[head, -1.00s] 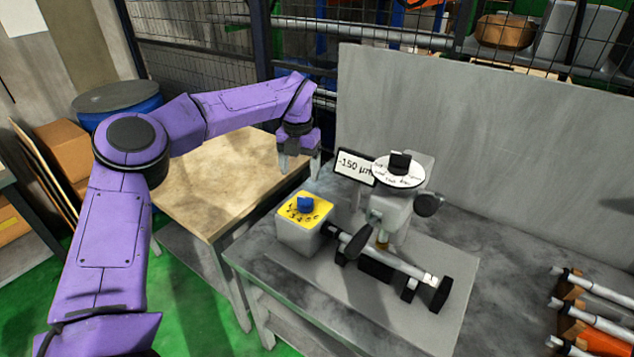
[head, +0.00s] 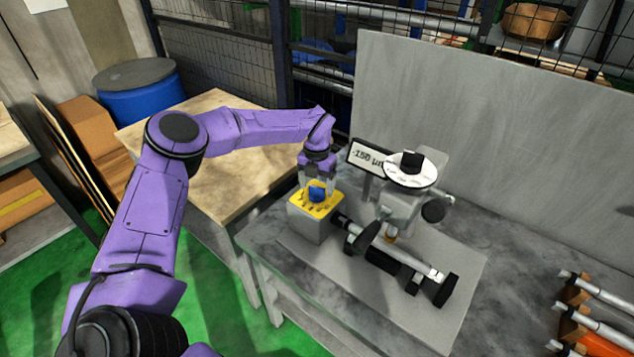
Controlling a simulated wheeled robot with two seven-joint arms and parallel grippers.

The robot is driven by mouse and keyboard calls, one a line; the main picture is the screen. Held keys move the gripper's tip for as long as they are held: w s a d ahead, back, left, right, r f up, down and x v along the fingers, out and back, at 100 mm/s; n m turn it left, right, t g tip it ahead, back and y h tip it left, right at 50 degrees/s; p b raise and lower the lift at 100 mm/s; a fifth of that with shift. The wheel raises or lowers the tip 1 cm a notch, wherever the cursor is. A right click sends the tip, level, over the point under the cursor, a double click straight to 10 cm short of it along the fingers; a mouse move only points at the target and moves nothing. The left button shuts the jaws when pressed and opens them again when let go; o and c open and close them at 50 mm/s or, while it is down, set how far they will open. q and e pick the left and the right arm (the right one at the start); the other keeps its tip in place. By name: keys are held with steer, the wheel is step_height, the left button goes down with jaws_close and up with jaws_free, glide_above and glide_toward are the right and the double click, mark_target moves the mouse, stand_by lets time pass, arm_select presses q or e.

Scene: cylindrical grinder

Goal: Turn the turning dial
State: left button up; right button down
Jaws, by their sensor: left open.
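A blue dial (head: 317,191) sits on the yellow top of a grey box (head: 308,222) in the head view, on the grey worktable. My left gripper (head: 318,184) points down right at the dial, its fingers open around or just beside it. I cannot tell whether the fingers touch the dial. A black knob (head: 411,160) stands on a round white scale plate on the grinder, behind and to the right of the box. My right gripper is not in view.
A sign reading 150 µm (head: 368,157) stands close right of my left gripper. The grinder (head: 400,215) with its horizontal shaft is right of the box. A grey panel (head: 450,110) rises behind. A wooden table (head: 215,185) is at left. Several rods (head: 595,290) lie at far right.

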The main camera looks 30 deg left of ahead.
mark_target(316, 187)
arm_select(q)
steer(key=c, duration=1)
steer(key=shift+f+n+b, duration=0.15)
steer(key=shift+n+b, duration=0.25)
steer(key=shift+b, duration=0.35)
steer(key=shift+c, duration=0.2)
steer(key=n+b, duration=0.8)
steer(key=b, duration=0.2)
steer(key=shift+n+b, duration=1.5)
steer(key=shift+b, duration=0.05)
steer(key=shift+r, duration=0.2)
steer(key=o, duration=1)
steer(key=shift+a, duration=0.1)
steer(key=shift+o, duration=0.2)
step_height(316, 187, up, 10)
steer(key=shift+r, duration=0.25)
